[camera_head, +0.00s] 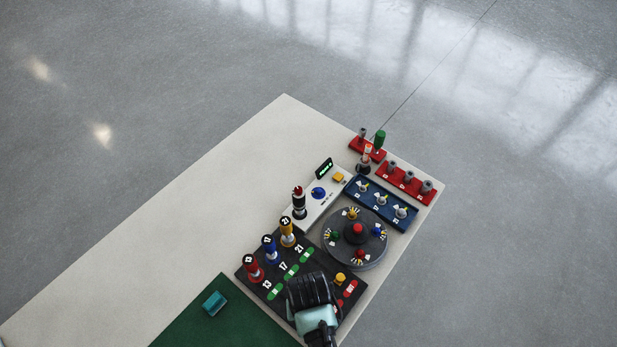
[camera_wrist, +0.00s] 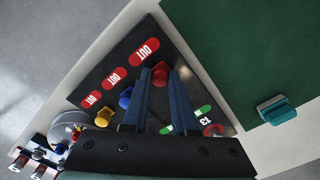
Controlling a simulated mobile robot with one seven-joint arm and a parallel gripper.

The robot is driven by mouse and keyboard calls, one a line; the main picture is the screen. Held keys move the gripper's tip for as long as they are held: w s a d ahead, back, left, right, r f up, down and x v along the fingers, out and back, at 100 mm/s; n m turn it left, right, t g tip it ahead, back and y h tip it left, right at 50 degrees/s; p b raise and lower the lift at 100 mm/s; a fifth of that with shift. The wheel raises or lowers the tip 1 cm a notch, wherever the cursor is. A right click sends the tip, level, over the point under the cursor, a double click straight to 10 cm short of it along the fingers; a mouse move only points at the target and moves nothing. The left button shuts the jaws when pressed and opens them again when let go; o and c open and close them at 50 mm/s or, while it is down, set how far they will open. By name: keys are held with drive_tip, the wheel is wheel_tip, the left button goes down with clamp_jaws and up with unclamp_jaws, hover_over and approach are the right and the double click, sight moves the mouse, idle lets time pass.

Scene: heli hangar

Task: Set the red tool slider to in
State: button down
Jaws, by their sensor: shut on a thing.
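The red slider knob (camera_wrist: 160,73) shows in the wrist view, beside a red OUT label on the dark slider board (camera_wrist: 120,62). My gripper (camera_wrist: 161,78) has its two blue fingers around this knob, shut on it. In the head view my gripper (camera_head: 308,291) covers the near part of the board, and the red knob is hidden beneath it. A blue knob (camera_wrist: 125,97) and a yellow knob (camera_wrist: 104,117) stand beside the other OUT labels. The red tool numbered 13 (camera_head: 253,270) stands at the board's opposite edge, by green labels.
A blue tool (camera_head: 270,250) and a yellow tool (camera_head: 287,232) stand near the red one. A round turntable (camera_head: 340,255) lies beyond the board. A teal block (camera_head: 214,303) sits on a green mat (camera_head: 200,330). The left part of the pale table (camera_head: 150,260) is clear.

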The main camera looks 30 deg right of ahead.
drive_tip(key=shift+w, duration=0.15)
drive_tip(key=w, duration=0.2)
drive_tip(key=w+a, duration=0.1)
drive_tip(key=w, duration=0.1)
drive_tip(key=w+a+b, duration=0.1)
drive_tip(key=w, duration=0.1)
drive_tip(key=shift+w+a, duration=0.1)
drive_tip(key=shift+w+a+r, duration=0.1)
drive_tip(key=shift+w+a, duration=0.05)
drive_tip(key=shift+w, duration=0.15)
drive_tip(key=c, duration=0.7)
unclamp_jaws()
drive_tip(key=shift+w, duration=0.1)
wheel_tip(320, 180, up, 13)
drive_tip(key=shift+f, duration=0.1)
